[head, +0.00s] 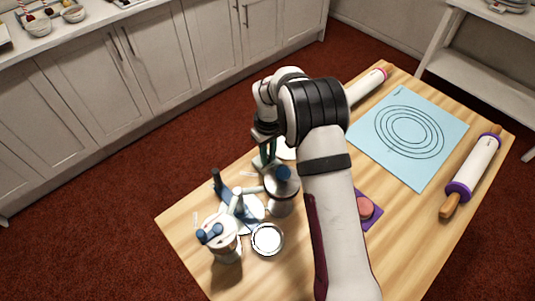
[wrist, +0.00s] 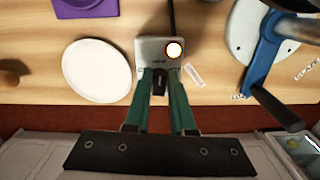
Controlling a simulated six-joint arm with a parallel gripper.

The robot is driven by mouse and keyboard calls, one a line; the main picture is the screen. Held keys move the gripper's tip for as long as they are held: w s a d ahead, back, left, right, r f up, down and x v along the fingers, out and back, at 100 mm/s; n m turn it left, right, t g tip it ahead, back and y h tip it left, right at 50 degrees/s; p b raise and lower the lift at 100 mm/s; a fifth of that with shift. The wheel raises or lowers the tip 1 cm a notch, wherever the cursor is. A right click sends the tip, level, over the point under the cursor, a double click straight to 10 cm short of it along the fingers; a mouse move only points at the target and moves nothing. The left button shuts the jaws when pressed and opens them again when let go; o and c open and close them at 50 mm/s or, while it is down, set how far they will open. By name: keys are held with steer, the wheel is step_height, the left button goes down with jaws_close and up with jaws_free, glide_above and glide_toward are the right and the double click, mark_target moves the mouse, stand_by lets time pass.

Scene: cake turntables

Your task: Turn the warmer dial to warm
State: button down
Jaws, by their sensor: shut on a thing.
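The warmer is a small pale grey box (wrist: 150,47) at the top centre of the wrist view, with a round glowing lamp (wrist: 173,50) on top. Its dark dial (wrist: 159,82) sits at the near face, between my fingertips. My gripper (wrist: 160,88) has green fingers and is shut on this dial. The dial's pointer and markings are too small or hidden to read. In the head view my gripper (head: 265,150) is at the table's far left edge, partly covered by my arm, and the dial cannot be made out there.
A white round plate (wrist: 95,72) lies left of the warmer. A blue-armed stand (wrist: 262,62) is close on the right. A jar with a blue top (head: 282,190) and a white-topped round container (head: 267,239) stand nearby. A blue mat (head: 410,132) and a rolling pin (head: 473,165) lie farther right.

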mark_target(269, 158)
steer(key=shift+n, duration=0.5)
steer(key=c, duration=0.8)
jaws_free()
steer(key=shift+o, duration=0.2)
steer(key=shift+r, duration=0.1)
step_height(269, 158, up, 16)
steer(key=shift+d, duration=0.1)
